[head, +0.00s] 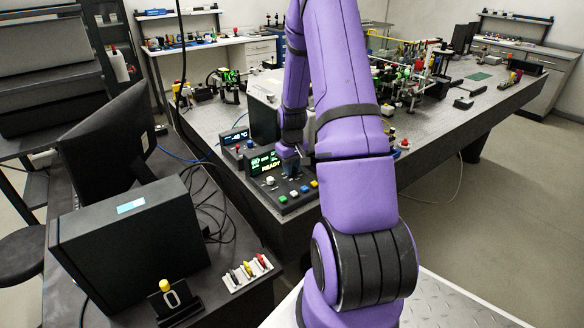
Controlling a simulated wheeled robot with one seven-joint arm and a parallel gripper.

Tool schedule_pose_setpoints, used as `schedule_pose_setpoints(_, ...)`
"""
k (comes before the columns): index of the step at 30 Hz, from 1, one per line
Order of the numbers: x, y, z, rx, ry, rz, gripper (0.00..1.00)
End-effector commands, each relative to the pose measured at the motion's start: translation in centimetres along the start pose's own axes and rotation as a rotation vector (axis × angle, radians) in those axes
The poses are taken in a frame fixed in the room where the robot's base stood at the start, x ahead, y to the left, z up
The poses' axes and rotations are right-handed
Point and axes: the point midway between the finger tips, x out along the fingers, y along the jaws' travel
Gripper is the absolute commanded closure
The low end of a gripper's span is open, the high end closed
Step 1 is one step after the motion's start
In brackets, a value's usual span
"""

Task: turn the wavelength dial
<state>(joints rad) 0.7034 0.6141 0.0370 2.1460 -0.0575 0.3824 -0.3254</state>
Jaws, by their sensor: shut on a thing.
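A dark control box (300,197) with a green-lit display (263,161) reading READY sits on the near edge of the optical bench. My gripper (291,169) reaches down to the box just right of the display. It is shut on what appears to be the wavelength dial, which its fingers and my purple arm mostly hide. A pale round knob (270,182) stands on the box to the left of my gripper, apart from it. Coloured buttons (297,193) in green, white, blue and yellow line the box's front.
A second small display unit (234,136) stands behind the box at left. The optical bench (208,118) carries many optical parts. A side desk at left holds a monitor (106,140), a black case (130,238) and a white switch strip (246,271). Cables lie between them.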

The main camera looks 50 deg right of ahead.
Motion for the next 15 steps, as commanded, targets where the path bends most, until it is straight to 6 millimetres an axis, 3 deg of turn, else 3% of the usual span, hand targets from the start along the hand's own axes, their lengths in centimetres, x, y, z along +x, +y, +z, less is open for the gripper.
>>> schedule_pose_setpoints(6,-0.07,0.03,-0.09,0.001,0.003,0.001,0.97)
schedule_pose_setpoints(7,-0.07,0.03,-0.09,0.001,0.003,0.001,0.69)
schedule_pose_setpoints(9,-0.06,0.03,-0.08,0.001,0.002,0.001,0.53)
schedule_pose_setpoints(10,-0.06,0.03,-0.07,0.001,0.002,0.001,0.48)
schedule_pose_setpoints(15,-0.03,0.01,-0.04,0.002,0.001,0.000,0.48)
